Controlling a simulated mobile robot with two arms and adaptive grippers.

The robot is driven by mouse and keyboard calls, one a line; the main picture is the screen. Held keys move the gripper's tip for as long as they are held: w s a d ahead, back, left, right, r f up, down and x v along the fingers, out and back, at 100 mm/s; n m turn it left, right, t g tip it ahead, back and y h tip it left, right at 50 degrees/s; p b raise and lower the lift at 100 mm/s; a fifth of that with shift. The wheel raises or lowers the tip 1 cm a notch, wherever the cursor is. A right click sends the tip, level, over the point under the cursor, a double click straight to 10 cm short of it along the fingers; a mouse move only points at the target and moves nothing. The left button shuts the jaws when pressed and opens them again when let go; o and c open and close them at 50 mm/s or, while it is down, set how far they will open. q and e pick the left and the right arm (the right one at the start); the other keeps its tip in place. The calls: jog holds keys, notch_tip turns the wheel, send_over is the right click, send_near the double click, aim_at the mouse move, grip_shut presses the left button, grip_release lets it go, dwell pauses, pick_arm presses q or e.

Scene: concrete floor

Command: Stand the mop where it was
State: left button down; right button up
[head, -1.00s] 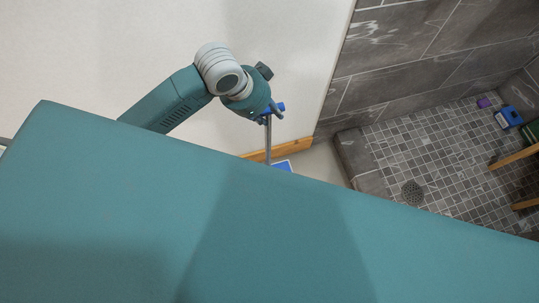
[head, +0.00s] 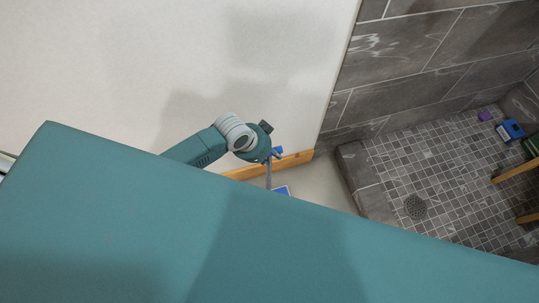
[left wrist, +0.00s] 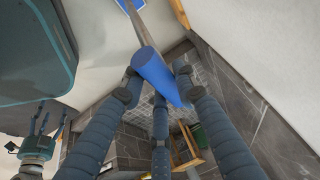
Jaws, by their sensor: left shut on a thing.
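The mop has a thin grey handle (head: 268,174), a blue grip at its top (head: 278,150) and a blue head (head: 282,190) low by the floor. My left gripper (head: 272,155) is shut on the mop near its blue top. In the left wrist view, the blue grip (left wrist: 156,72) sits among the dark fingers, and the grey shaft (left wrist: 136,25) runs away to the blue head (left wrist: 129,4). Whether the head touches the floor is unclear. My right gripper (left wrist: 41,125) shows small in the left wrist view, its fingers spread and empty.
A white wall with a wooden baseboard (head: 236,173) stands close behind the mop. To the right is a tiled shower floor (head: 435,165) with a raised curb (head: 362,185) and a drain (head: 415,207). A blue box (head: 512,129) and a wooden-legged piece (head: 515,171) stand there.

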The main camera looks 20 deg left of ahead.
pick_arm(q)
jog(key=shift+w+f, duration=0.1)
jog(key=shift+f, duration=0.4)
jog(key=c, duration=1.3)
grip_release()
jog(key=shift+f, duration=0.2)
jog(key=shift+c, duration=0.2)
jog(key=p+v, duration=0.1)
jog(key=v, duration=1.1)
jog(key=shift+r, duration=0.2)
